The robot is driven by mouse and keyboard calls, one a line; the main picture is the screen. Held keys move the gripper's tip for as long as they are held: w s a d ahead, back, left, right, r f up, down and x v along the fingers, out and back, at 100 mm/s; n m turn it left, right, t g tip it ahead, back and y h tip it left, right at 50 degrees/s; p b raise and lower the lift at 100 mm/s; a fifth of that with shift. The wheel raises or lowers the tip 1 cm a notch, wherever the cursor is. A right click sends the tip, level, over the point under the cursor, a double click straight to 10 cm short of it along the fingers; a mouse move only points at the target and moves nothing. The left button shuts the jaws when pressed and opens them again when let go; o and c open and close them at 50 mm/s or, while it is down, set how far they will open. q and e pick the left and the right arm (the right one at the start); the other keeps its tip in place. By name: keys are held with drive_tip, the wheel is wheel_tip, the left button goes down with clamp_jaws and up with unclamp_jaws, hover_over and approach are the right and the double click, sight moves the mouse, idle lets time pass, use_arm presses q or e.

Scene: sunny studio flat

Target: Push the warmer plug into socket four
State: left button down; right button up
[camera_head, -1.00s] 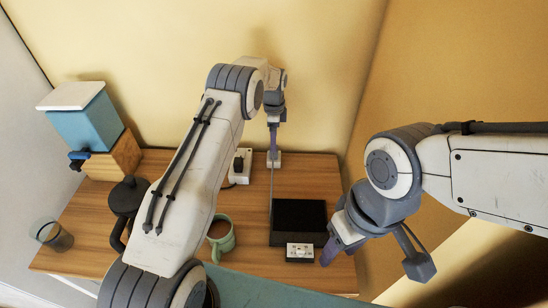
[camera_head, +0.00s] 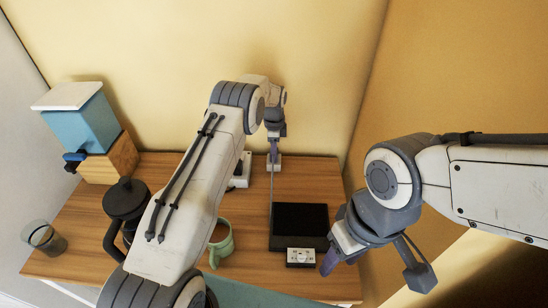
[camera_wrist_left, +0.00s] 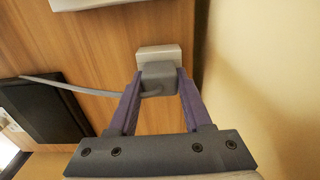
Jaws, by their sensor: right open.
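The warmer plug (camera_wrist_left: 157,79) is a dark grey block in the left wrist view, with a grey cord running left. My left gripper (camera_wrist_left: 158,74) has its purple fingers shut on both sides of it. The plug is against a small white block (camera_wrist_left: 158,54); I cannot tell how deep it sits. In the head view my left gripper (camera_head: 274,149) is above that block near the wall. A white socket strip (camera_head: 242,168) is partly hidden behind my left arm; its sockets are not readable. My right gripper (camera_head: 338,258) is open and empty near the table's right front.
A black warmer plate (camera_head: 300,219) lies on the wooden table (camera_head: 165,172), with a white switch box (camera_head: 300,257) in front.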

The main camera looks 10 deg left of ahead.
use_arm(q)
drive_tip(key=shift+r, duration=0.1)
idle(0.3)
drive_tip(key=shift+r+p, duration=1.5)
drive_tip(key=shift+r, duration=1.35)
